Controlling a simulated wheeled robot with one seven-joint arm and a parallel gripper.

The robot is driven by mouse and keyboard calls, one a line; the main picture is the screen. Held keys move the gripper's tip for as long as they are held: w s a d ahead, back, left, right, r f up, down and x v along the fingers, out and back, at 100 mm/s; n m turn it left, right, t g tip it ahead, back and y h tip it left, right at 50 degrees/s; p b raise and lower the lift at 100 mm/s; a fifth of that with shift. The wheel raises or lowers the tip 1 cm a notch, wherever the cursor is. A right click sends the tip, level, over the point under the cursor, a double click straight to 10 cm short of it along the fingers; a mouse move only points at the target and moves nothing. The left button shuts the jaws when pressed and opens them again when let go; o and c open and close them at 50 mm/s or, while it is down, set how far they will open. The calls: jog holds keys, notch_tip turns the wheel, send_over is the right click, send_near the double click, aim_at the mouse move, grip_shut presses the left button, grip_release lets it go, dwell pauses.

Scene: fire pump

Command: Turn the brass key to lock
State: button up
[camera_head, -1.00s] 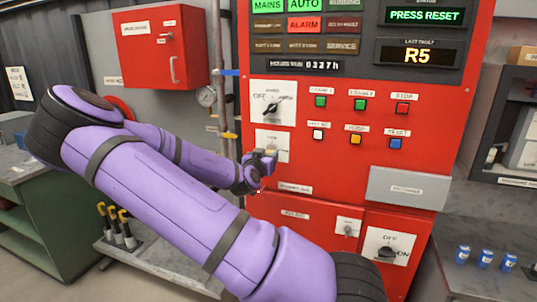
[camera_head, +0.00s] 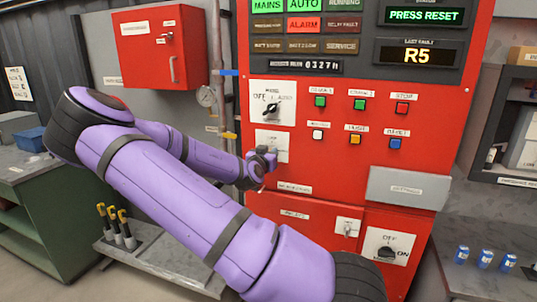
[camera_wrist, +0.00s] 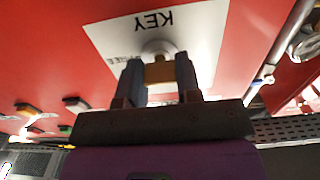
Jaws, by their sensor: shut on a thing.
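The brass key (camera_wrist: 160,72) sits in a round lock on a white plate (camera_wrist: 205,35) marked KEY, upside down in the wrist view. My gripper (camera_wrist: 158,75) has its two fingers on either side of the key's head and is shut on it. In the head view my gripper (camera_head: 262,158) is at the white key plate (camera_head: 272,143) on the red panel, below the rotary selector switch (camera_head: 272,106). There the gripper hides the key. The key's exact turn angle cannot be told.
Coloured push buttons (camera_head: 355,140) are right of the key plate. A grey cover (camera_head: 405,187) and a lower OFF/ON switch (camera_head: 387,253) are further down. A pipe with a gauge (camera_head: 206,96) and yellow handle runs left of the panel. A red box (camera_head: 160,48) hangs on the wall.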

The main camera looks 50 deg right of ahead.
jog(key=n, duration=0.4)
jog(key=shift+n, duration=0.3)
jog(key=n, duration=0.4)
jog(key=shift+n, duration=0.3)
jog(key=n, duration=0.4)
jog(key=shift+n, duration=2.3)
jog(key=o, duration=0.9)
